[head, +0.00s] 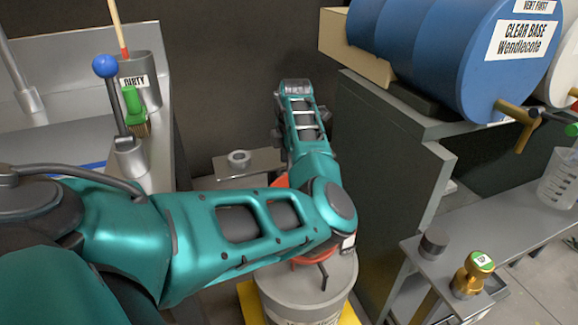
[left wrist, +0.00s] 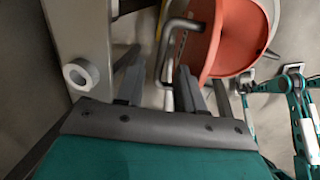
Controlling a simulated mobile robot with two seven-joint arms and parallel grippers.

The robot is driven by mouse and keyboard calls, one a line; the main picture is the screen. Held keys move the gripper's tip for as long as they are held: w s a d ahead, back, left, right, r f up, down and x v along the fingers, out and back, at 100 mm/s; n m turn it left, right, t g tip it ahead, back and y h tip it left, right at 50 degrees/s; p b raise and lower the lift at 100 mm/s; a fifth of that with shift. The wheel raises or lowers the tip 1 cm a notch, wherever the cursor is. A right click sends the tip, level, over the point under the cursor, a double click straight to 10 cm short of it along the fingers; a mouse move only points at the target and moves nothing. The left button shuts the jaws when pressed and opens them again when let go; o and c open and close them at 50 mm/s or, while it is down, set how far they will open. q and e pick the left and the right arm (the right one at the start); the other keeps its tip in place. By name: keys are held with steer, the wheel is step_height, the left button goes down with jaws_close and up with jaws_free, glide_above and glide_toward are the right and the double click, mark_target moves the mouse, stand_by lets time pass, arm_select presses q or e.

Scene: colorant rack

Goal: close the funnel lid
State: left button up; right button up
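The orange-red funnel (head: 312,258) sits on top of a grey drum (head: 300,292), and my left arm hides much of it in the head view. In the left wrist view orange-red funnel parts (left wrist: 228,40) show at upper right; I cannot clearly tell the lid from the bowl. A bent grey metal rod (left wrist: 163,55) stands beside the orange part. My left gripper (left wrist: 160,80) is open, with its two fingers apart and the rod showing between and beyond them. I cannot tell whether they touch it. My right gripper is not clearly seen.
A grey ring (head: 239,157) lies on a small shelf left of my forearm. A tall grey cabinet (head: 395,165) carrying blue barrels (head: 440,45) stands close on the right. A cup labelled dirty (head: 145,78) holds brushes on the left bench. A gold-coloured weight (head: 472,275) stands lower right.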

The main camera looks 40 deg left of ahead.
arm_select(q)
steer(key=shift+a+f, duration=0.1)
steer(key=shift+f, duration=0.25)
steer(key=shift+c, duration=0.4)
jaws_close()
stand_by(0.9)
